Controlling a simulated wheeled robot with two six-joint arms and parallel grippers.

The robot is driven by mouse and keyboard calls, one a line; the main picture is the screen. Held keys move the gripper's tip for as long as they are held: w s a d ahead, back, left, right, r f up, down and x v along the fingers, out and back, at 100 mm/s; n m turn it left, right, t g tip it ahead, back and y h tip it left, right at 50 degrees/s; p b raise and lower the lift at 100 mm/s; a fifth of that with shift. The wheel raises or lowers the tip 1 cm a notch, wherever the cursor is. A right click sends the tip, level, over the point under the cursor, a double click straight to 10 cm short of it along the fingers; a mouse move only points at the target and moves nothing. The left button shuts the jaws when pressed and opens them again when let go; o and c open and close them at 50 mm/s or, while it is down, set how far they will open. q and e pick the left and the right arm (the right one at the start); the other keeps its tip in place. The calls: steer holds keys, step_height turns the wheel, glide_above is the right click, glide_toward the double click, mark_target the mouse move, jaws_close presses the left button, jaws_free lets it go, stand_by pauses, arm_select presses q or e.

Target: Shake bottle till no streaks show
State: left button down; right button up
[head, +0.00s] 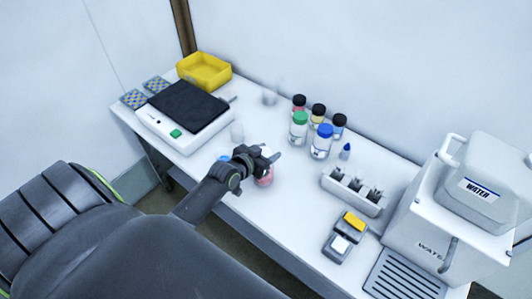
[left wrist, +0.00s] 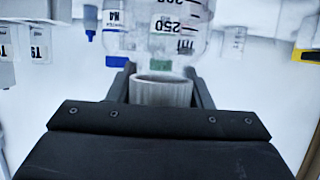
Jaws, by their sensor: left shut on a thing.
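My left gripper (head: 268,156) is shut on a bottle. In the left wrist view its fingers (left wrist: 163,92) stand on either side of a pale ribbed cap or neck (left wrist: 163,90). Beyond it is the clear bottle body (left wrist: 160,42) with dark volume marks, one reading 250. Coloured patches show at or through the clear wall. In the head view a pinkish part (head: 265,178) shows just below the gripper, over the bench. The gripper hides much of the bottle there. I cannot make out streaks in it. My right gripper is not in view.
Several capped bottles, one green-capped (head: 299,130) and one blue-capped (head: 321,142), stand behind the gripper. A stirrer-like plate device (head: 190,137) and yellow bin (head: 205,70) are left. A grey rack (head: 353,192) and a white WATER unit (head: 440,230) are right. Clear glassware (head: 237,131) stands nearby.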

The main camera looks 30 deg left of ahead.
arm_select(q)
step_height(320, 180, up, 9)
steer(key=shift+f, duration=0.1)
step_height(320, 180, up, 13)
steer(key=p, duration=0.5)
step_height(320, 180, down, 8)
steer(key=shift+r, duration=0.25)
stand_by(1.0)
